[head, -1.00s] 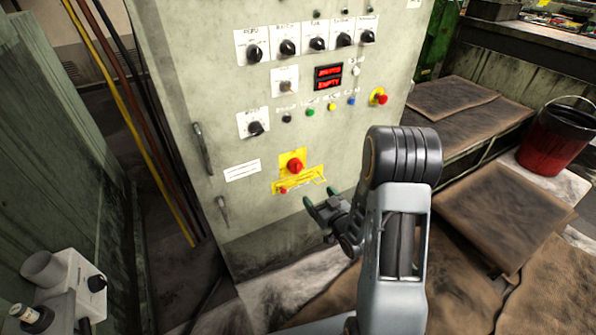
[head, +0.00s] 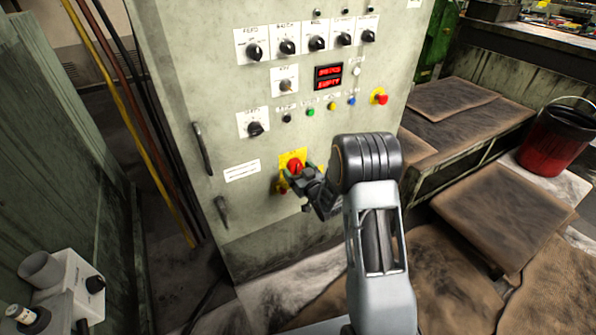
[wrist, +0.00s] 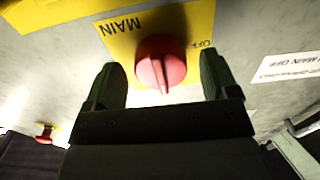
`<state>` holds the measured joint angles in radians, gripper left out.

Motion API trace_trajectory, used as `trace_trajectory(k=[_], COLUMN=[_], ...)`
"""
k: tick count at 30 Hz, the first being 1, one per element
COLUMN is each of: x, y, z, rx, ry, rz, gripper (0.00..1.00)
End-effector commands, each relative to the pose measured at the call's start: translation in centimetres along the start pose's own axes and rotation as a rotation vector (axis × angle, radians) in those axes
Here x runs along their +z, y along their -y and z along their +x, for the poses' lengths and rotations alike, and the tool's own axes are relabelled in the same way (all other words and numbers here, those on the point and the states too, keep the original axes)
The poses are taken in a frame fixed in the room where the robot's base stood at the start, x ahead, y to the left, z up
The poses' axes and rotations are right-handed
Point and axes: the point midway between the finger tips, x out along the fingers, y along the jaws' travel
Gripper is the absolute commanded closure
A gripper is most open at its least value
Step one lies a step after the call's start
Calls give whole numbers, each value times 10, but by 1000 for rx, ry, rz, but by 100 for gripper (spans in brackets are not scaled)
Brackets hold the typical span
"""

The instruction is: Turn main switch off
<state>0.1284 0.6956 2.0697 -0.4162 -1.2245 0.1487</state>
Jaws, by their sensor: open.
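The main switch is a red rotary knob (head: 295,166) on a yellow plate (head: 286,155), low on the front of the grey-green control cabinet. In the wrist view the red knob (wrist: 161,64) sits between my two fingers, and the yellow plate (wrist: 125,41) carries the words MAIN and OFF. The knob's ridge points down in that view, toward my gripper. My gripper (wrist: 163,84) is open, with one dark green finger on each side of the knob and gaps visible between. In the head view my gripper (head: 296,179) is at the knob and hides part of the plate.
A cabinet handle (head: 202,148) is to the left. A black-and-red bucket (head: 553,140) stands at right.

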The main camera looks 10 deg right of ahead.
Motion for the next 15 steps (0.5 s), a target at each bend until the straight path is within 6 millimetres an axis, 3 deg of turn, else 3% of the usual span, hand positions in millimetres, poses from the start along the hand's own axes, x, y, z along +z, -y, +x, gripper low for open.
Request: trace_trajectory(k=[11,15], x=[0,0], y=[0,0], z=[5,4], rx=[0,0], ry=[1,1], rz=[1,0], gripper=[20,31])
